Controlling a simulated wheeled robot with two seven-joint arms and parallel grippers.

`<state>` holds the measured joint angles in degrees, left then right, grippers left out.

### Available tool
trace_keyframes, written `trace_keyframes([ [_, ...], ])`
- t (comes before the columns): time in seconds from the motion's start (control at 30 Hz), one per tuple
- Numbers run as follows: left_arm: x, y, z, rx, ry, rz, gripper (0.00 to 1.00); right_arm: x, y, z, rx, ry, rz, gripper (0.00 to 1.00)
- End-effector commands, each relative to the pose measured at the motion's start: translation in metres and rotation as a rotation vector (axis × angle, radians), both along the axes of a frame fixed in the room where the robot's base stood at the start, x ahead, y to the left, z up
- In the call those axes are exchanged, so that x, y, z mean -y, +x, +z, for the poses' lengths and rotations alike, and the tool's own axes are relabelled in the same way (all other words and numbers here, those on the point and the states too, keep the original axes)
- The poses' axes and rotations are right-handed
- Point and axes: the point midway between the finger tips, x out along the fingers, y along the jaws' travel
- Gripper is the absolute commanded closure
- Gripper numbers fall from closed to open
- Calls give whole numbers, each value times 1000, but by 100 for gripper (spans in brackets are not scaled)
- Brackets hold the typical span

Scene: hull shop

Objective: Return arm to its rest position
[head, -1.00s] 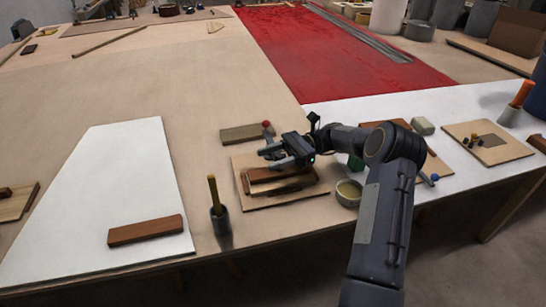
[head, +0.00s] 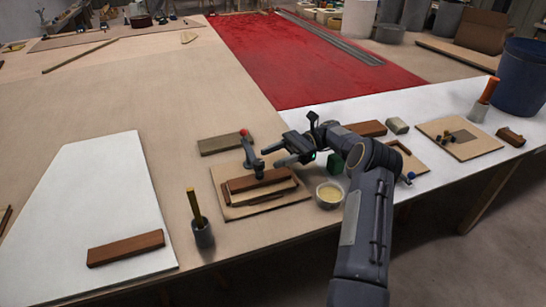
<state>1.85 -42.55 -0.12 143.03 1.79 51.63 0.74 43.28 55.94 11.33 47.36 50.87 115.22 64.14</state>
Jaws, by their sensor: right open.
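My right arm comes in from the bottom right, and its gripper (head: 276,156) points left, open and empty. It hangs above the back right part of a square wooden board (head: 233,211). A dark clamp-like tool with a red ball on top (head: 252,158) stands just left of the fingertips, with a small gap showing. A brown wood block (head: 262,181) lies on the board below them. My left gripper is not in view.
A cup with a brush (head: 203,234) stands left of the board. Further right are a small board (head: 446,147) and a blue bin (head: 523,80). The red surface (head: 310,65) behind is mostly clear.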

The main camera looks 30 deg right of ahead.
Motion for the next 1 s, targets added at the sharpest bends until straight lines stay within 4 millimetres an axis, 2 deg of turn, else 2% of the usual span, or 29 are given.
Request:
trace_keyframes([
  [0.27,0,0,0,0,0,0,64,0,0,0,0,0,0,50],
  [0.37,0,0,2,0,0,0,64,-4,0,6,8,-12,3,50],
  [0.47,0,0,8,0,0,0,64,-19,-2,29,45,-72,15,50],
  [0.57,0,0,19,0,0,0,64,-47,-11,65,124,-191,40,50],
  [0.7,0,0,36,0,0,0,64,-93,-43,113,298,-416,93,50],
  [0.8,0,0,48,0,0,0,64,-119,-76,137,444,-576,141,50],
  [1.0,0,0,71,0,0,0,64,-152,-154,163,781,-872,265,50],
])
